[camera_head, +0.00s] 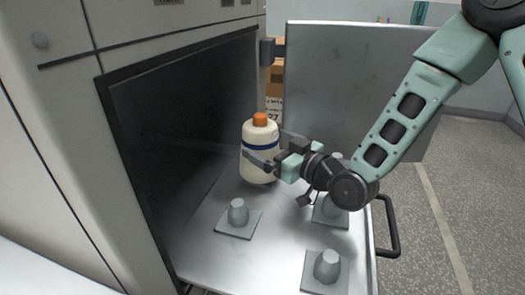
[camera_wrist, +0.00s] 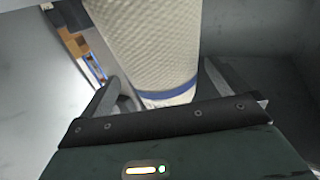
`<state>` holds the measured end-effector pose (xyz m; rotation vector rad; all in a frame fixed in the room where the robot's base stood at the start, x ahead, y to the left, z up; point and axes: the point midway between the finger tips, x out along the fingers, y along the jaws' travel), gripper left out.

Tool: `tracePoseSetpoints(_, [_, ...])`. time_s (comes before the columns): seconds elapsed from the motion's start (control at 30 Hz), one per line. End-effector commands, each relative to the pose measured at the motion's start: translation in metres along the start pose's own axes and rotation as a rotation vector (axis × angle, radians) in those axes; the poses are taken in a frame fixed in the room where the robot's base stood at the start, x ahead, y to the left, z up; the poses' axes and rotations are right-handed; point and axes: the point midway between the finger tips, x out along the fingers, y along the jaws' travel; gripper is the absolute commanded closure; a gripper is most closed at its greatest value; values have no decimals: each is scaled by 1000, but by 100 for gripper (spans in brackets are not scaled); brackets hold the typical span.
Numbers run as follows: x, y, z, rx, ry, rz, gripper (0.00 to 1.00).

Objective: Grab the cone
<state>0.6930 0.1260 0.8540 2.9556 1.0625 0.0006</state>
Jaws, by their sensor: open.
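The cone (camera_head: 259,165) is a cream yarn bobbin with a blue band and an orange top. It stands upright on the metal tray (camera_head: 195,258), towards its back. In the wrist view the textured cone (camera_wrist: 150,45) fills the space between and beyond the two fingers of my open gripper (camera_wrist: 160,88). A gap shows at the right finger. Whether the left finger touches the cone, I cannot tell.
Grey holders with pegs stand empty on the tray, one at the left (camera_head: 238,217) and one at the front (camera_head: 326,270). Another is partly behind my wrist. A cabinet wall (camera_head: 185,120) borders the left, a metal panel (camera_head: 350,80) the back. A black handle (camera_head: 390,225) is at the right edge.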

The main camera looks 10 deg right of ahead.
Motion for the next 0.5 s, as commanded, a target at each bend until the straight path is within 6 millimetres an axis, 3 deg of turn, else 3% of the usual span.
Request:
tracePoseSetpoints(0.2, [27,0,0,1,-1,0,0])
tracePoseSetpoints(0.47, [29,0,0,1,-1,0,0])
tracePoseSetpoints(0.5, [29,0,0,1,-1,0,8])
